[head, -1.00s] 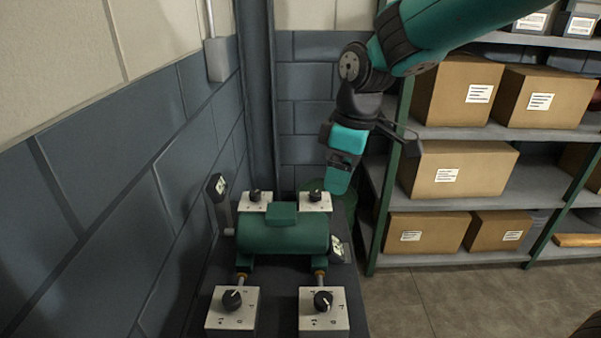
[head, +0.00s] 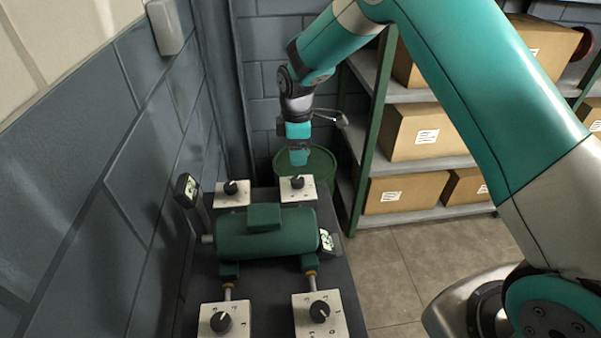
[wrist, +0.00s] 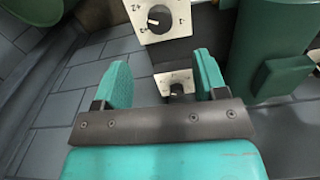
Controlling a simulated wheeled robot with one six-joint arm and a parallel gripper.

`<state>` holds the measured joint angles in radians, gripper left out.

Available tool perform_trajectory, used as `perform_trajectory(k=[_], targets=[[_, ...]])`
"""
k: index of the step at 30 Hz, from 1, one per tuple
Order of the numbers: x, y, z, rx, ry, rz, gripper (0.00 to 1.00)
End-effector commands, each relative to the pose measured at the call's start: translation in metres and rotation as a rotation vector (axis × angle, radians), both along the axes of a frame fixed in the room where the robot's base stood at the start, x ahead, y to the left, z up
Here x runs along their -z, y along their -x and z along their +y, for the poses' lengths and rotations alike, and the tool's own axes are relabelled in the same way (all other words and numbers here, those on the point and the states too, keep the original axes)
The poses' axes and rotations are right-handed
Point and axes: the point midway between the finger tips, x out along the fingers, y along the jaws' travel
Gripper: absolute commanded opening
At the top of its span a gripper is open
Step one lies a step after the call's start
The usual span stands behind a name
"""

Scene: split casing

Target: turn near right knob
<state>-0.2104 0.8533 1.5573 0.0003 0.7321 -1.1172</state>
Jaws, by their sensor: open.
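The near right knob (head: 320,311) is black with a white mark and sits on a white numbered plate at the lower middle of the head view. It does not appear in the wrist view. My gripper (head: 299,162) is far from it, pointing down at the far end, just above the far right knob (head: 297,182) in the picture. In the wrist view my gripper (wrist: 162,77) is open with nothing between its teal fingers. A knob at the top there (wrist: 160,18) looks like the far right one. A farther knob shows between the fingers.
The green casing (head: 265,233) lies between the near and far knobs. A green drum (head: 318,165) stands behind. A wall is at left, and shelves with boxes (head: 409,130) at right.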

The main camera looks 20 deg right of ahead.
Motion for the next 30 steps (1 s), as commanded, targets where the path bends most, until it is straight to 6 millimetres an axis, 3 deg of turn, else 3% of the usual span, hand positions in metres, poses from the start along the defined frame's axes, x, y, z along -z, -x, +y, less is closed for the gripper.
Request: perform_trajectory(k=[6,12,18,26,27,30], targets=[[0.048,0.001,0.000,0.001,0.001,0.004,0.66],[0.082,0.000,-0.002,0.003,0.000,0.001,0.66],[0.098,0.000,-0.003,0.005,-0.001,-0.001,0.66],[0.100,0.000,-0.003,0.006,-0.001,-0.001,0.66],[0.100,0.000,-0.003,0.006,-0.001,-0.001,0.63],[0.100,0.000,-0.003,0.006,-0.001,-0.001,0.40]])
